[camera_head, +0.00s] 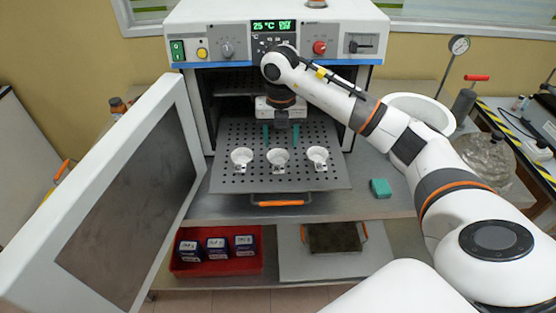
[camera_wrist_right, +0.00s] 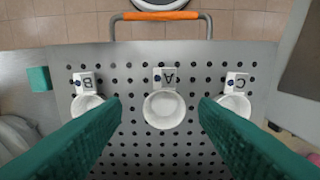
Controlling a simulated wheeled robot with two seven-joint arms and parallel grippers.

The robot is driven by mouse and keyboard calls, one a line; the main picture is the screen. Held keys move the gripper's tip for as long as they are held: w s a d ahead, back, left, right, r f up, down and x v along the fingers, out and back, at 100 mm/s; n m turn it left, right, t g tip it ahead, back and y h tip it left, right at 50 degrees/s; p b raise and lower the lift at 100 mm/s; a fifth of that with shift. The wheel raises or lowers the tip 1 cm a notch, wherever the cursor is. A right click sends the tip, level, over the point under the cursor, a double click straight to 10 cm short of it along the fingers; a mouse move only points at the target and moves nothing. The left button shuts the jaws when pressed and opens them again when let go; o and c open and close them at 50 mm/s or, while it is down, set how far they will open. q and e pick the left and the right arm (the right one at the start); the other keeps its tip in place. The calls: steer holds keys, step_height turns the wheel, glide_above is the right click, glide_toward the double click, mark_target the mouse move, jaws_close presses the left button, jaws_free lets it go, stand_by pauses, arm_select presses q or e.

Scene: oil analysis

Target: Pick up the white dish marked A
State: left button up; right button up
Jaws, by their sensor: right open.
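The white dish marked A (camera_wrist_right: 164,110) is the middle one of three dishes on the perforated metal shelf; its label tab (camera_wrist_right: 167,80) reads A upside down in the right wrist view. In the head view it is the middle dish (camera_head: 279,158). A dish marked B (camera_wrist_right: 87,103) and a dish marked C (camera_wrist_right: 236,104) stand on either side of it. My right gripper (camera_head: 281,136) is open, its teal fingers pointing down above the shelf near dish A, and nothing is held. In the wrist view the fingers lie on either side of dish A, partly over B and C. My left gripper is not in view.
The shelf (camera_head: 232,184) sticks out of the open oven (camera_head: 188,25), with an orange handle (camera_head: 278,203) at its front. The oven door (camera_head: 128,200) stands open at left. A teal block (camera_head: 380,188) lies right of the shelf. A red tray (camera_head: 190,268) sits below.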

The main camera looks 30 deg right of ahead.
steer(key=p, duration=0.1)
glide_above(279, 167)
steer(key=f, duration=0.4)
steer(key=shift+w+d+f, duration=0.2)
steer(key=shift+d, duration=0.15)
steer(key=shift+a+f, duration=0.1)
steer(key=shift+f, duration=0.15)
steer(key=f, duration=0.1)
steer(key=f+p, duration=0.1)
steer(key=f, duration=0.1)
steer(key=f+p, duration=0.1)
steer(key=shift+s+a+f, duration=0.2)
steer(key=shift+a, duration=0.1)
steer(key=shift+f, duration=0.2)
steer(key=c, duration=1.1)
steer(key=shift+o, duration=0.2)
steer(key=shift+w+r, duration=0.1)
steer(key=shift+r, duration=0.05)
